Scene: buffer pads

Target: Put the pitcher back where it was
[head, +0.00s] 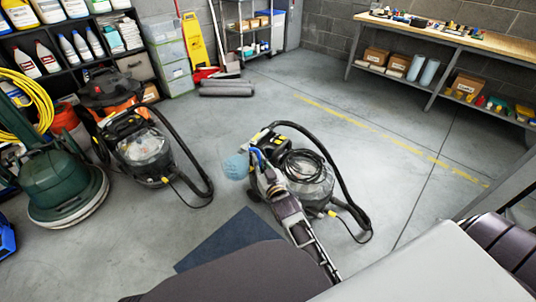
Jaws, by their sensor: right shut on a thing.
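My right gripper (257,166) is near the middle of the head view, at the end of the arm that comes up from the bottom. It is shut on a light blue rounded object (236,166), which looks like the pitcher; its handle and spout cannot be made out. The object is at the gripper's left side, with grey floor behind it. The gripper partly covers a grey and black vacuum (312,190) behind it. My left gripper is not in view.
Another vacuum (146,152) stands left, beside a green floor machine (62,180). A shelf of bottles (75,45) stands back left, and a workbench (455,42) back right. A dark blue mat (225,240) lies on the floor. Open floor lies toward the back.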

